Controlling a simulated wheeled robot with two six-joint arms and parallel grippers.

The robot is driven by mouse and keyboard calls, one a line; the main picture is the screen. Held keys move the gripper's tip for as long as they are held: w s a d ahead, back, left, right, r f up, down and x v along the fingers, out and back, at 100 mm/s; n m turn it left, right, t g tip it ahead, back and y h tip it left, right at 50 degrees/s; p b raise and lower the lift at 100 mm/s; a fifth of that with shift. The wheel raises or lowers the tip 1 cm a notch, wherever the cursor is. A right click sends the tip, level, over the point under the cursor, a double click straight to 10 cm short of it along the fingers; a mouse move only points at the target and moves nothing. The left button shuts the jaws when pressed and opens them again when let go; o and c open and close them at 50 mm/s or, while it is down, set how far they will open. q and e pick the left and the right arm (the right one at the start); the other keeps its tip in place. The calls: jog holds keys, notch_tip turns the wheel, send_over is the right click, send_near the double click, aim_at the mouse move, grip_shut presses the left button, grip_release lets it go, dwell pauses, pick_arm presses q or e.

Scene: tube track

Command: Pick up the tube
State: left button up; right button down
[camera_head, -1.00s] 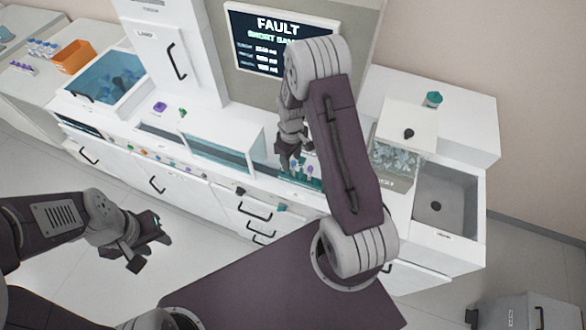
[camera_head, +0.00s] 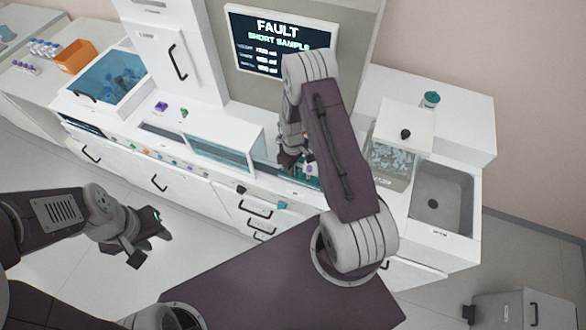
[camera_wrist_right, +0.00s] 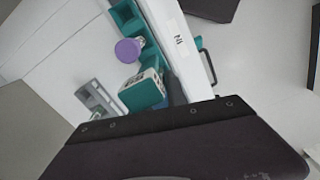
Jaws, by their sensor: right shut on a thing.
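My right gripper (camera_head: 290,160) is low over the counter beside the teal rack (camera_head: 314,183), largely hidden by its own arm. In the right wrist view a teal, ribbed-edged piece (camera_wrist_right: 143,91), which looks like a tube's cap, sits at my fingers, and the gripper is shut on it. The tube's body is hidden. A purple-capped tube (camera_wrist_right: 128,50) stands in the teal rack (camera_wrist_right: 125,15) close by; its purple top also shows in the head view (camera_head: 309,170). My left gripper (camera_head: 148,242) is open and empty, over the floor in front of the cabinets.
A screen (camera_head: 278,42) reads "FAULT" and "SHORT SAMPLE". A clear bin (camera_head: 393,165) and a sink (camera_head: 438,203) are right of my right arm. An orange box (camera_head: 74,57) and a blue-lit basin (camera_head: 108,77) are at the left.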

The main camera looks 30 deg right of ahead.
jog(key=shift+w+r, duration=0.1)
jog(key=shift+r, duration=0.2)
notch_tip(320, 180, up, 18)
jog(key=b, duration=0.4)
jog(key=shift+f, duration=0.25)
